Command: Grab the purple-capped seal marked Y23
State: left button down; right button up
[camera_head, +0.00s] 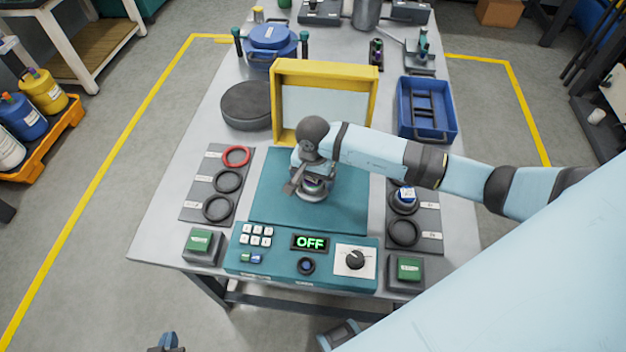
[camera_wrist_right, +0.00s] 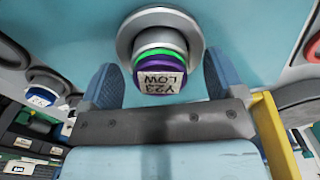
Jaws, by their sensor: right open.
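The seal marked Y23 LOW (camera_wrist_right: 160,78) has a purple cap with a green band and a white label, upside down in the right wrist view. It sits in a grey round holder (camera_wrist_right: 141,37) on the teal test station; the head view shows the seal (camera_head: 313,183) partly covered by my right gripper (camera_head: 299,183). In the right wrist view my right gripper (camera_wrist_right: 160,82) is open, one blue finger on each side of the cap with gaps visible. My left gripper (camera_head: 166,345) is only partly in view at the bottom edge of the head view; its jaw opening is unclear.
A yellow frame (camera_head: 325,68) stands behind the holder. Ring racks flank the station, with a second labelled seal (camera_head: 405,194) on the right one. A control panel with an OFF display (camera_head: 310,243) is in front. A blue tray (camera_head: 427,136) stands at the right.

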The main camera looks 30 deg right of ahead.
jog(key=shift+f, duration=0.1)
jog(key=shift+c, duration=0.2)
jog(key=c, duration=1.1)
jog(key=shift+c, duration=0.9)
